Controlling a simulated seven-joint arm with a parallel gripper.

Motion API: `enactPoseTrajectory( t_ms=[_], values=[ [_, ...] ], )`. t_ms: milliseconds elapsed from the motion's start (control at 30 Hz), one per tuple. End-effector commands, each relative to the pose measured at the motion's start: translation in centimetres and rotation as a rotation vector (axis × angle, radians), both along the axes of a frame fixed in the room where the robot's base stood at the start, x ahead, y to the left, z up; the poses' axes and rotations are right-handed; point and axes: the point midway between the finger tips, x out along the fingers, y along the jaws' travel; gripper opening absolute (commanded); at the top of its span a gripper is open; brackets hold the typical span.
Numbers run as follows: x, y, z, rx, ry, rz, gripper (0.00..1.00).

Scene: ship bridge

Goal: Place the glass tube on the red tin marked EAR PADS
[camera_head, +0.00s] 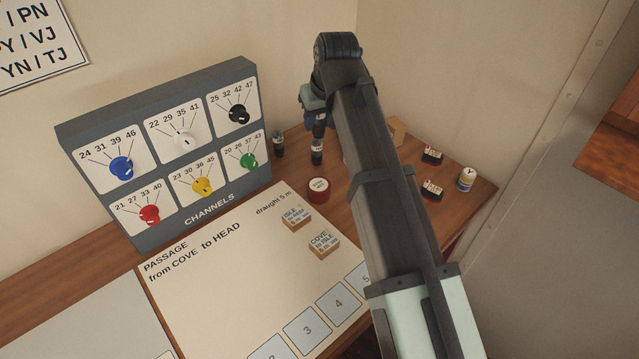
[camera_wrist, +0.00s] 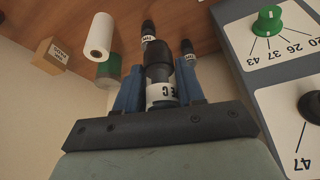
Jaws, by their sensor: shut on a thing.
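My gripper (camera_head: 318,118) is at the back of the desk, near the wall, and also shows in the wrist view (camera_wrist: 160,92). Its blue fingers are shut on a dark tube (camera_wrist: 159,72) with a white label band; its lettering is only partly readable. I cannot tell from its surface whether it is glass. A round red tin (camera_head: 318,190) with small white lettering on its lid stands on the desk by the chart board, nearer the camera than my gripper. The lid looks bare. The tin is not seen in the wrist view.
Small dark labelled bottles (camera_head: 278,146) stand near my gripper. A CHANNELS knob panel (camera_head: 190,225) is at left. Two wooden blocks (camera_head: 323,244) lie on the board. A white roll (camera_wrist: 99,36), a green cylinder (camera_wrist: 109,68) and a wooden box (camera_wrist: 50,55) stand close by.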

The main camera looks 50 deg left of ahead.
Motion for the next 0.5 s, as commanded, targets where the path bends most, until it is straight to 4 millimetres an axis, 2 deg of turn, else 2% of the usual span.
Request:
enactPoseTrajectory(
  t_ms=[33,100,167,333,500],
  values=[
    [-1.4,-0.3,-0.4,0.000,0.000,0.008,0.09],
    [-3.0,-0.7,-0.8,0.000,0.000,0.004,0.09],
    [-3.5,-1.3,-1.2,0.001,0.000,-0.017,0.09],
    [-3.4,-3.3,-1.8,0.001,0.000,-0.128,0.09],
    [-3.0,-3.4,-1.8,0.001,-0.001,-0.228,0.09]
  ],
)
